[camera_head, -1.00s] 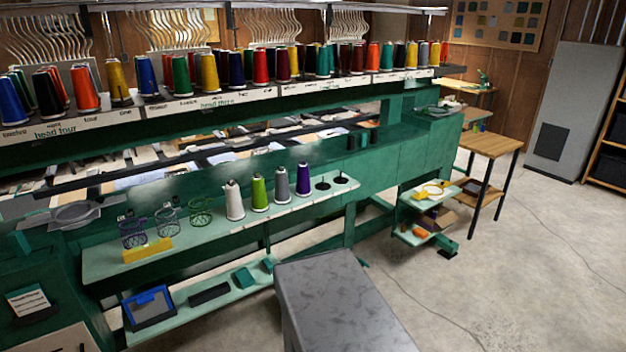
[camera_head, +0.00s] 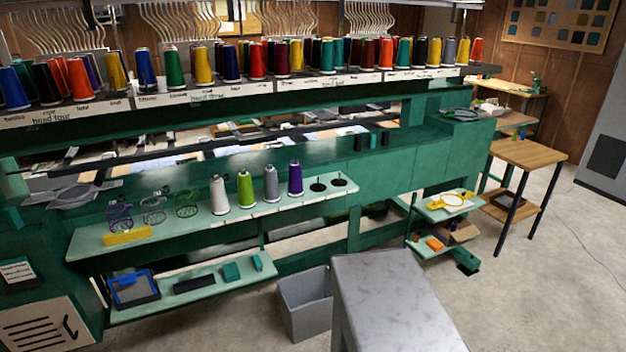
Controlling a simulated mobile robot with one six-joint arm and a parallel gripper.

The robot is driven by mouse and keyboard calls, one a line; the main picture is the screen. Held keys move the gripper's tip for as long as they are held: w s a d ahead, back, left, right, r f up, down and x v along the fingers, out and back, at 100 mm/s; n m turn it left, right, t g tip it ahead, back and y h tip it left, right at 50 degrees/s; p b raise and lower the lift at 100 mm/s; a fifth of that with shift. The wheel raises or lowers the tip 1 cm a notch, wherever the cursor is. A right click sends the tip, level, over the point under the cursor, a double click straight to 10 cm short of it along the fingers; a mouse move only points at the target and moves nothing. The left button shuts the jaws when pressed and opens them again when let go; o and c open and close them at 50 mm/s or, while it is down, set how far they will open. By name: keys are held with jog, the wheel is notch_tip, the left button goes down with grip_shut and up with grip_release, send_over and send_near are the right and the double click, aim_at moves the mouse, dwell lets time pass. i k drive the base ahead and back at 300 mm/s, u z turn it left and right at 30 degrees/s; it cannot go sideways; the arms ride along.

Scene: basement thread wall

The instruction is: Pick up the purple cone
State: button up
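The purple cone (camera_head: 295,179) stands upright on the pale green shelf (camera_head: 90,240) along the front of the green machine. It is the rightmost of a short row of thread cones, just right of the grey cone (camera_head: 271,184). Two empty black spindle holders (camera_head: 318,186) are to its right. Nothing covers the purple cone. My gripper is not in view.
A white cone (camera_head: 219,195) and a lime cone (camera_head: 245,190) stand left of the grey one. A grey bin (camera_head: 303,305) sits on the floor below the shelf. A grey box-like top (camera_head: 390,300) fills the lower middle. Floor at right is open.

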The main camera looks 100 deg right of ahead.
aim_at(295, 183)
jog(key=z, duration=0.05)
jog(key=k, duration=1.6)
jog(key=z, duration=1.3)
jog(key=i, duration=1.05)
jog(key=u, duration=0.1)
